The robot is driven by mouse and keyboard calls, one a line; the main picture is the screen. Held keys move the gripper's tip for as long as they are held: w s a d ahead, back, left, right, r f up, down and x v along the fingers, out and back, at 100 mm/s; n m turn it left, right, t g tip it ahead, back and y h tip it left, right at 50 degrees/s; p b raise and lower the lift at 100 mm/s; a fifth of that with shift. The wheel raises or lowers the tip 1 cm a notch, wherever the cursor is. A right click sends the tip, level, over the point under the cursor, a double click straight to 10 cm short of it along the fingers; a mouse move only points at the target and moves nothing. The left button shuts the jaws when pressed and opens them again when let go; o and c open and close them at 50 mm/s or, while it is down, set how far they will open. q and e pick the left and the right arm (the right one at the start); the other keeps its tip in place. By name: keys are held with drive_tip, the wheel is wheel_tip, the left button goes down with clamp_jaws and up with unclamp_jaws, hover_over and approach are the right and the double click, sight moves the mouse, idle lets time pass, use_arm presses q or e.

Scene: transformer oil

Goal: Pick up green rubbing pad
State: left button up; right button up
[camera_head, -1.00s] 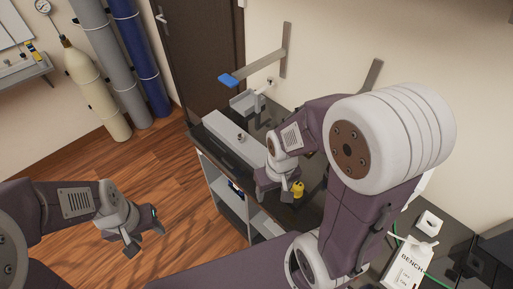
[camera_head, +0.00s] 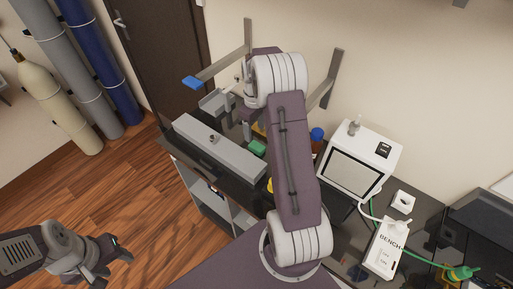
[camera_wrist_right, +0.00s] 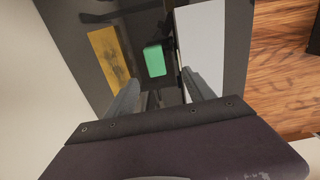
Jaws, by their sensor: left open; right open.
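The green rubbing pad (camera_head: 257,147) lies on the dark bench top, beside the long grey box. In the right wrist view the pad (camera_wrist_right: 155,60) shows whole, beyond my open fingers and apart from them. My right gripper (camera_wrist_right: 160,93) is open and empty above the bench, pointed toward the pad. In the head view my right arm hides much of this gripper and the bench behind it. My left gripper (camera_head: 118,256) is open and empty over the wooden floor at the lower left, away from the bench.
A long grey box (camera_head: 215,147) lies along the bench's front edge. A yellow flat item (camera_wrist_right: 110,58) lies to the left of the pad. A blue-capped bottle (camera_head: 317,136), a white instrument (camera_head: 360,160) and a white box (camera_head: 385,248) stand to the right. Gas cylinders (camera_head: 60,105) stand far left.

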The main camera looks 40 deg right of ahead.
sight(257, 146)
drive_tip(key=shift+s+d+f, duration=0.15)
drive_tip(key=shift+d+f, duration=0.3)
drive_tip(key=shift+d, duration=0.2)
drive_tip(key=f, duration=0.1)
drive_tip(key=f+p, duration=0.1)
drive_tip(key=f, duration=0.1)
drive_tip(key=shift+s+a, duration=0.1)
drive_tip(key=shift+a, duration=0.2)
drive_tip(key=shift+d+f, duration=0.15)
drive_tip(key=shift+f, duration=0.3)
drive_tip(key=f+p, duration=0.1)
drive_tip(key=f, duration=0.3)
drive_tip(key=shift+w, duration=0.2)
drive_tip(key=shift+w+f, duration=0.1)
drive_tip(key=shift+f, duration=0.35)
clamp_jaws()
